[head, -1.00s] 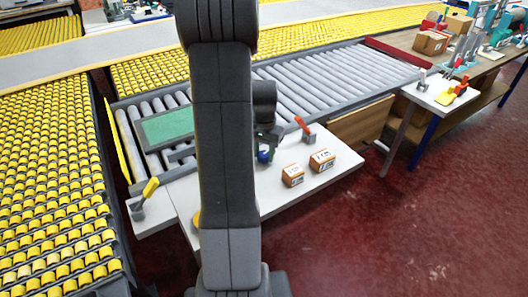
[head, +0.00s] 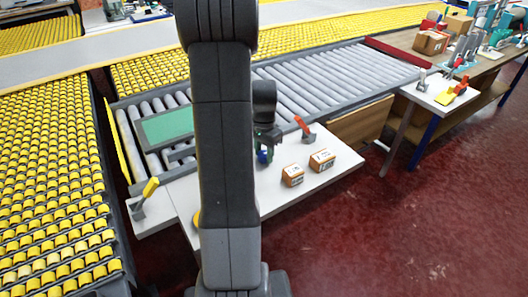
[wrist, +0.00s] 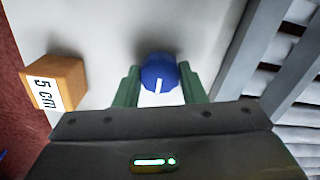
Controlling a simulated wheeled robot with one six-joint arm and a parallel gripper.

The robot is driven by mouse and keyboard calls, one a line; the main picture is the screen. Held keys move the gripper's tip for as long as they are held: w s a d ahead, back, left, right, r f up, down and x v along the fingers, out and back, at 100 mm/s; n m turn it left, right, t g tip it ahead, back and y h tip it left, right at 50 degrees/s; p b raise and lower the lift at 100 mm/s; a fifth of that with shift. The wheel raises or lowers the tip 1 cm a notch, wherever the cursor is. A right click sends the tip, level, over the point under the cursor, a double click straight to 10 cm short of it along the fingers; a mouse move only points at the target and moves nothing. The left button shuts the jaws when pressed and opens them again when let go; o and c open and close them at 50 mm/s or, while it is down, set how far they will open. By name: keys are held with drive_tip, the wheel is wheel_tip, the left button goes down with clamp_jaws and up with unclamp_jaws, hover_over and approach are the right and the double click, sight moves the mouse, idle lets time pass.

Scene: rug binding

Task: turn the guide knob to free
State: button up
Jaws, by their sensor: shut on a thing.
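The guide knob (wrist: 158,70) is a round blue knob with a white pointer line. In the wrist view the line points down the picture, towards my gripper's body. My gripper (wrist: 159,75) has one green finger on each side of the knob and is shut on it. In the head view the blue knob (head: 264,156) shows at the white table, just right of my arm, with my gripper (head: 265,146) over it. Any markings around the knob are hidden or too small to read.
Two small brown boxes (head: 292,175) (head: 321,160) stand on the white table (head: 280,200). One box (wrist: 57,84) reads "5 cm" in the wrist view. An orange-red lever (head: 305,124) stands behind them. A grey roller conveyor (head: 330,75) runs behind, with a green panel (head: 167,127) at left.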

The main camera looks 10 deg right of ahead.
sight(264, 154)
drive_tip(key=o, duration=1)
wheel_tip(264, 154, up, 14)
drive_tip(key=shift+p, duration=0.35)
drive_tip(key=shift+f, duration=0.15)
wheel_tip(264, 154, down, 14)
drive_tip(key=shift+r+b, duration=0.1)
drive_tip(key=shift+b, duration=0.25)
drive_tip(key=shift+r, duration=0.1)
